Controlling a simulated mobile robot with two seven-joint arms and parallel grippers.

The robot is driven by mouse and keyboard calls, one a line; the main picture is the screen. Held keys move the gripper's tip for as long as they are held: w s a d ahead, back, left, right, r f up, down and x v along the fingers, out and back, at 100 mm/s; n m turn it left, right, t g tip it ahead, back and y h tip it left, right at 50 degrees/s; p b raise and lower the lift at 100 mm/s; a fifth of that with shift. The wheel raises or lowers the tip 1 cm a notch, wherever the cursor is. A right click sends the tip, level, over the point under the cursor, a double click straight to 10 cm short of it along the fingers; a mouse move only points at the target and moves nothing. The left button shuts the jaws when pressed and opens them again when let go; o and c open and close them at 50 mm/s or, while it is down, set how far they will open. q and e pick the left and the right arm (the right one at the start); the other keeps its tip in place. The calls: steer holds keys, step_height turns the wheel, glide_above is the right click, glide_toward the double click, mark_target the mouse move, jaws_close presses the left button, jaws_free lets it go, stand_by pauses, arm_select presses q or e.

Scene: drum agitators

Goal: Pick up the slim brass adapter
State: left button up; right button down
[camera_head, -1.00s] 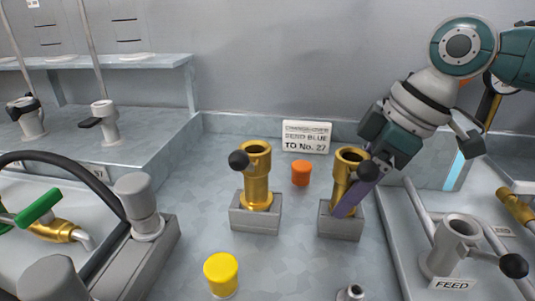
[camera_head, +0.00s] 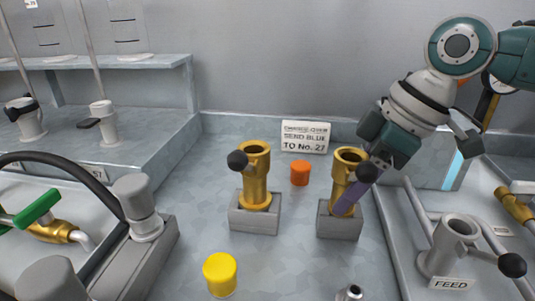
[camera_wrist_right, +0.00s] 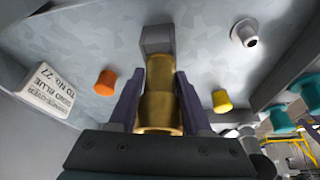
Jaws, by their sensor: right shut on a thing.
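Two brass adapters with black ball knobs stand upright on grey blocks in the head view. The left brass adapter (camera_head: 256,180) stands apart from my grippers. The right brass adapter (camera_head: 341,182) looks the slimmer and stands in its grey block (camera_head: 341,226). My right gripper (camera_head: 346,203) reaches down to it from the upper right, with a purple finger along its side. In the right wrist view the gripper (camera_wrist_right: 159,76) has its two purple fingers on either side of the brass adapter (camera_wrist_right: 160,95), shut on it. My left gripper is not in view.
An orange cap (camera_head: 300,172) and a sign (camera_head: 305,137) stand behind the adapters. A yellow cap (camera_head: 220,273) and a small metal fitting (camera_head: 350,293) are in front. A grey FEED socket (camera_head: 450,245) with a black knob is at right. Bench between is clear.

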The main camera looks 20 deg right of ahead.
step_height(320, 180, up, 20)
steer(key=p, duration=0.3)
